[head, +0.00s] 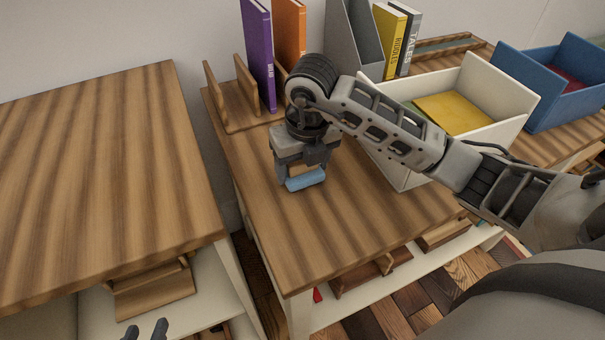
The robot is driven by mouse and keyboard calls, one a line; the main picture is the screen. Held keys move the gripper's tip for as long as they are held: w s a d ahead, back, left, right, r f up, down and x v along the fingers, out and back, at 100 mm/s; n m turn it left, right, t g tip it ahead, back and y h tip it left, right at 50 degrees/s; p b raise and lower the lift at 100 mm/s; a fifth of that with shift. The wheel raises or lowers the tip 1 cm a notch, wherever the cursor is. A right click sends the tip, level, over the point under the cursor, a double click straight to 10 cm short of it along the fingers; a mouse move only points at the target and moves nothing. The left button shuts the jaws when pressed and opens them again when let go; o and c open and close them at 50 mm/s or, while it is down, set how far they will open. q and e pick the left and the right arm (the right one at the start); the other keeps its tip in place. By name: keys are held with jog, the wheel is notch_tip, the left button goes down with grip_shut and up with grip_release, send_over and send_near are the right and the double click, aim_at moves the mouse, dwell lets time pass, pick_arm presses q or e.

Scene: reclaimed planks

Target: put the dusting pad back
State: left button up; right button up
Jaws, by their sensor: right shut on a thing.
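The dusting pad is a light blue block (306,180) with a bit of wood-coloured handle above it. My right gripper (300,168) points down and is shut on the pad over the wooden table (290,235). The pad is at or just above the tabletop; I cannot tell whether it touches. The jaws hide most of the handle. My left gripper (146,331) shows only its two dark fingertips at the bottom edge, apart with nothing visible between them.
Behind stand a wooden rack (238,105), a purple book (258,55), an orange book (289,35) and a grey file holder (350,45). A cream bin (500,130) and a blue bin (545,95) stand right. A gap separates the left table (100,170). The front tabletop is clear.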

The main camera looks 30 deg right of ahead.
aim_at(306, 176)
pick_arm(q)
jog(key=shift+r, duration=0.15)
pick_arm(e)
jog(key=shift+f, duration=0.2)
jog(key=o, duration=1.1)
jog(key=shift+c, duration=0.2)
jog(key=shift+r, duration=0.1)
pick_arm(q)
jog(key=p, duration=0.2)
jog(key=shift+s+r+p, duration=0.1)
jog(key=shift+r+p, duration=0.1)
jog(key=shift+p, duration=0.1)
pick_arm(e)
notch_tip(306, 176, up, 12)
jog(key=s, duration=0.1)
jog(key=shift+s, duration=0.4)
pick_arm(q)
jog(key=shift+r, duration=0.15)
pick_arm(e)
jog(key=shift+a, duration=0.1)
